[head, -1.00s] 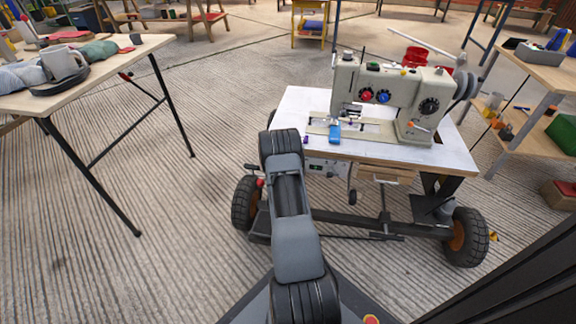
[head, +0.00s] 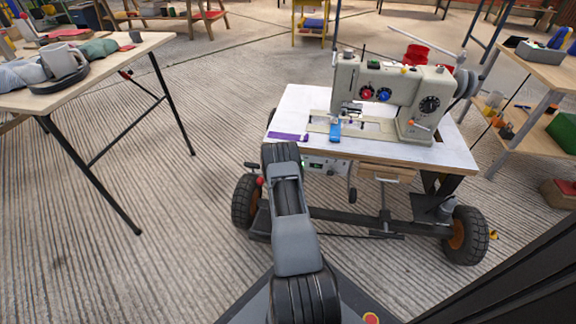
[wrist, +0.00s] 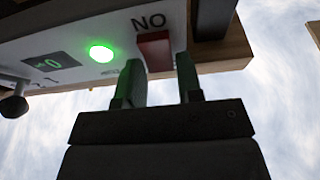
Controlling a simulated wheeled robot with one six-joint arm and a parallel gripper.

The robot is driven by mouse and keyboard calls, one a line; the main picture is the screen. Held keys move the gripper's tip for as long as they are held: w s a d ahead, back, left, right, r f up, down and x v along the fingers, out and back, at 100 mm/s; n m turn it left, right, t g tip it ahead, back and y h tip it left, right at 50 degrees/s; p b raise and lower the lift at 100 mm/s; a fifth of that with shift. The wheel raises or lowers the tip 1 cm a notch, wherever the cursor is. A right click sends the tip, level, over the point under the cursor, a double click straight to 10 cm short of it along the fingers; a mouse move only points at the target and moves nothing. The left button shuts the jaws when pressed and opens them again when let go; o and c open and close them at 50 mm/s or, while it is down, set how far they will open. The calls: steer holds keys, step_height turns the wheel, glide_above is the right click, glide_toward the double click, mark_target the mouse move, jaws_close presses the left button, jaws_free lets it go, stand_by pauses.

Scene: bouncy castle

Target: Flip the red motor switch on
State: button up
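The red switch (wrist: 154,51) is on the underside panel and shows in the wrist view beside the letters "NO", which seem to be "ON" upside down. My gripper (wrist: 158,78) is open, with one finger to each side of the switch's near end. I cannot tell whether the fingers touch it. A green lamp (wrist: 101,52) on the same panel is lit. In the head view the white control panel (head: 320,166) hangs under the front edge of the sewing table (head: 300,102). My arm hides my gripper there.
A sewing machine (head: 400,92) stands on the wheeled table. A black knob (wrist: 14,106) and a small display (wrist: 50,63) are on the panel. A wooden edge (wrist: 225,62) lies beside it.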

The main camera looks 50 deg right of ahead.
steer(key=o, duration=0.3)
steer(key=shift+o, duration=0.2)
steer(key=p+v, duration=0.3)
steer(key=v, duration=0.9)
